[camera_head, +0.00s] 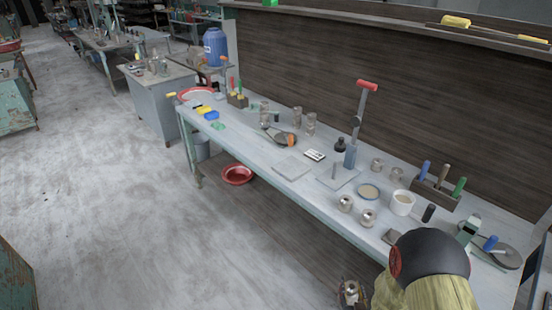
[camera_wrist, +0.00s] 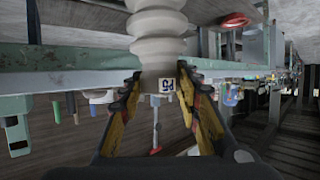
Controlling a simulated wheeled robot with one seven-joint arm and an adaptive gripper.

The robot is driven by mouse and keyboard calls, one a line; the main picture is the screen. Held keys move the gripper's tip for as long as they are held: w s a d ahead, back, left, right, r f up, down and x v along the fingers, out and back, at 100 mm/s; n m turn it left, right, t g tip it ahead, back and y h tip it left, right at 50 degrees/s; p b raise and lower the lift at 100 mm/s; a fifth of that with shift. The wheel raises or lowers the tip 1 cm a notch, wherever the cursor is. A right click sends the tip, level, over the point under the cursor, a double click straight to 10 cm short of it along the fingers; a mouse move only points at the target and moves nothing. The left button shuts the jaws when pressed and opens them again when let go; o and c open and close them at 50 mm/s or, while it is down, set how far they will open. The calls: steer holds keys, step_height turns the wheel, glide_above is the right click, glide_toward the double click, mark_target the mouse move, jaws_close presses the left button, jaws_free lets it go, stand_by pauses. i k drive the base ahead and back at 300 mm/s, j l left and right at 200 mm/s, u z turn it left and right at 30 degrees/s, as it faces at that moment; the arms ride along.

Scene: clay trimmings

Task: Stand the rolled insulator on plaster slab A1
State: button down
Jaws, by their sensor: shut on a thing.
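The rolled insulator (camera_wrist: 158,50) is a pale, ribbed clay piece in the wrist view, with a small tag that seems to read P5, upside down. My gripper (camera_wrist: 160,90) is shut on its plain end, with a yellow-and-black finger on each side. In the head view my arm is at the lower right, in front of the bench edge; the gripper there is small and unclear. Two flat pale grey slabs lie mid-bench, a left slab (camera_head: 292,171) and a right slab (camera_head: 340,181). I cannot read which is A1. A small upright piece stands on the right slab.
The long bench (camera_head: 240,150) has a blue stand with a red handle (camera_head: 367,85) behind the right slab. Metal jars (camera_head: 345,203), a white cup (camera_head: 402,202) and a tool block (camera_head: 436,192) crowd the right.

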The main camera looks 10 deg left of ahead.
mark_target(292, 167)
steer(key=i+j, duration=0.15)
steer(key=j, duration=0.2)
steer(key=i+j, duration=0.15)
steer(key=j, duration=0.25)
steer(key=i+j+z, duration=0.1)
steer(key=j, duration=0.25)
steer(key=i+j, duration=0.15)
steer(key=j, duration=0.2)
steer(key=i+j, duration=0.1)
steer(key=j, duration=0.3)
steer(key=i+j, duration=0.15)
steer(key=j, duration=0.2)
steer(key=z, duration=0.05)
